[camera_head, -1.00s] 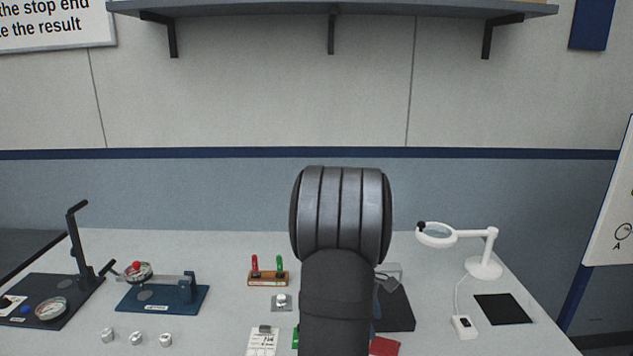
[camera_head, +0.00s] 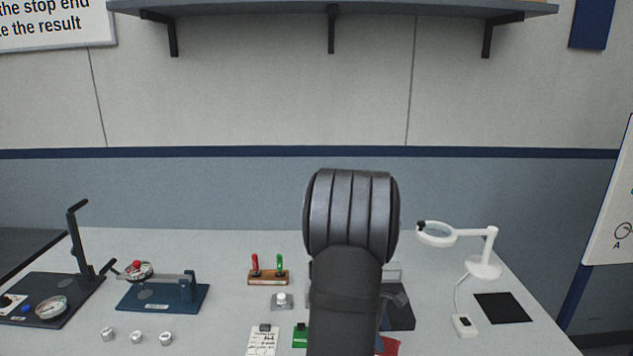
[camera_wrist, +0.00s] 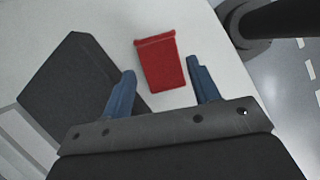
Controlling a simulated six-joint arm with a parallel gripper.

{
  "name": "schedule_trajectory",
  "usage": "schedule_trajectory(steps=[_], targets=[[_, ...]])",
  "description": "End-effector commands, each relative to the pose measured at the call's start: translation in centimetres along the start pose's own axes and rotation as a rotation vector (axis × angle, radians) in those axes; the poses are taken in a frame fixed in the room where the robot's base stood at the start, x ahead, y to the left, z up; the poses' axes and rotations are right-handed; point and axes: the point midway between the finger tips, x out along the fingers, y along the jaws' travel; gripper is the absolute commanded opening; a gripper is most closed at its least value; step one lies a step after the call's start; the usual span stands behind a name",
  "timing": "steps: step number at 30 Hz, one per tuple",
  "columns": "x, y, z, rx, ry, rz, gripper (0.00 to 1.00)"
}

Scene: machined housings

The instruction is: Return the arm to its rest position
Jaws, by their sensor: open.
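My gripper (camera_wrist: 162,85) shows in the wrist view with two blue fingers spread apart and nothing between them. It is above the table (camera_wrist: 190,18), with a red bin-like piece (camera_wrist: 162,65) beyond the fingertips and a dark block or pad (camera_wrist: 72,75) to the left. In the head view my dark arm stands in the middle and hides the gripper. The red piece shows partly at the arm's lower right (camera_head: 388,346).
A white magnifier lamp (camera_head: 484,267) and a black mat (camera_head: 503,308) are at the right. A wooden stand (camera_head: 268,277) with red and green items is left of my arm. A blue fixture (camera_head: 160,296), a black stand (camera_head: 45,305) and several small metal parts (camera_head: 137,338) are farther left.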

Motion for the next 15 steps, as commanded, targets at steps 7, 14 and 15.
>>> schedule_trajectory(steps=[7, 14, 15], targets=[[-2.1, -1.4, 3.9, 0.004, 0.0, -0.001, 0.55], [-3.0, -3.1, 8.1, 0.005, 0.0, -0.001, 0.55], [-3.1, -3.4, 8.8, 0.004, 0.0, -0.001, 0.55]])
